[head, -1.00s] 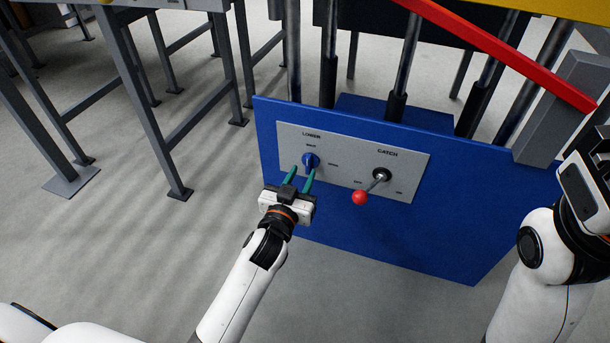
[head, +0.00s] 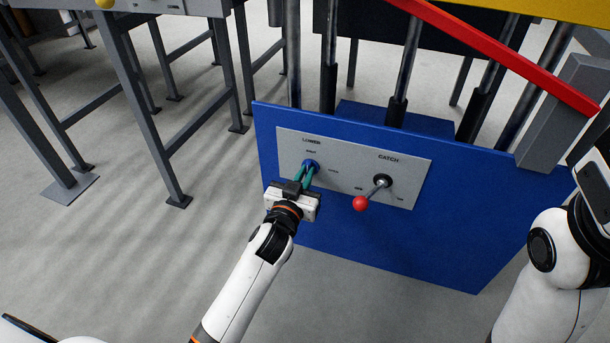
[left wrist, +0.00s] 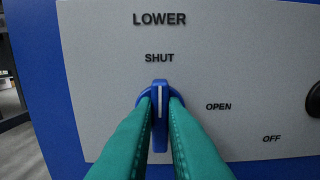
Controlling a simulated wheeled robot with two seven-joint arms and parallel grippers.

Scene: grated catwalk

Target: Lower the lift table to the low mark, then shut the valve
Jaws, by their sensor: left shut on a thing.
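The valve is a blue knob (head: 311,165) under the label LOWER on a grey plate (head: 343,176). In the left wrist view the knob (left wrist: 160,93) has a white line that points up at SHUT; OPEN is to its right. My left gripper (head: 307,178) is shut on the knob, one green finger on each side. Of the lift table, the blue base (head: 400,235), dark posts (head: 410,55) and a yellow edge (head: 570,10) at the top right show. I see no low mark. My right arm is at the right edge; its fingertips are not in view.
To the right of the knob is the CATCH lever (head: 374,193) with a red ball, tilted down-left. A red bar (head: 500,55) slants across the posts. Grey frame legs (head: 150,120) stand at the left. The floor (head: 150,260) in front is clear.

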